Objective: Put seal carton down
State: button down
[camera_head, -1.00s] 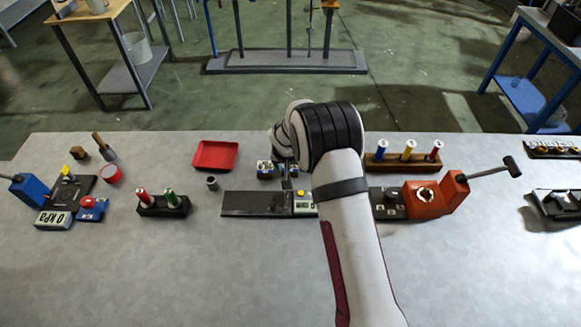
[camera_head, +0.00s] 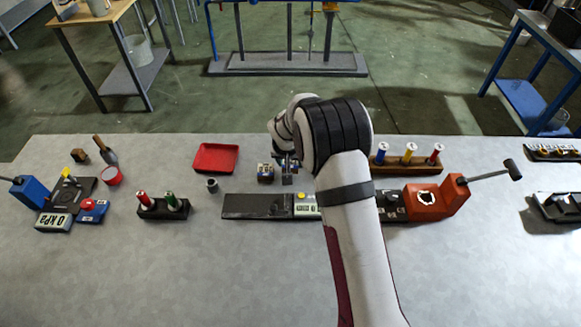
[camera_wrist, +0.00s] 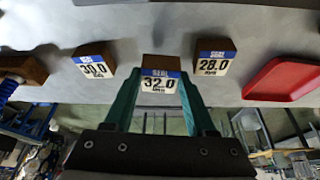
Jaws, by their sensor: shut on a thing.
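The seal carton (camera_wrist: 160,82), a small brown box with a blue and white label reading 32.0, sits between the two green fingers of my gripper (camera_wrist: 159,102) in the wrist view. My gripper is shut on it. In the head view my gripper (camera_head: 287,178) is over the back middle of the bench, and the held carton is too small and covered to make out clearly. Whether its base touches the bench cannot be told.
In the wrist view, similar cartons labelled 30.0 (camera_wrist: 92,62) and 28.0 (camera_wrist: 214,60) stand on either side. A red tray (camera_head: 215,157) lies left of my gripper. A black plate (camera_head: 256,206) and a rack of coloured cylinders (camera_head: 405,163) are nearby. Front bench is clear.

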jog(key=s+d+r, duration=0.4)
jog(key=d+r, duration=0.4)
jog(key=d, duration=0.3)
jog(key=w+a+n, duration=0.1)
jog(key=w+a, duration=0.1)
jog(key=a, duration=0.1)
jog(key=w+a+n+y, duration=0.1)
jog(key=w+a, duration=0.1)
jog(key=a, duration=0.1)
jog(key=w+a+n, duration=0.2)
jog(key=a, duration=0.1)
jog(key=shift+a+r, duration=0.15)
jog(key=shift+r, duration=0.05)
jog(key=w+a+n+g+y, duration=0.15)
jog(key=a+n, duration=0.35)
jog(key=a, duration=0.6)
send_over(216, 159)
jog(key=s+d, duration=0.1)
jog(key=d, duration=0.1)
jog(key=shift+t+y, duration=0.35)
jog(key=shift+y, duration=0.1)
jog(key=f, duration=0.6)
jog(key=shift+s+a+f, duration=0.1)
jog(key=shift+a+f, duration=0.35)
jog(key=shift+f, duration=1.85)
jog(key=shift+f, duration=0.1)
jog(key=shift+c, duration=1.1)
grip_release()
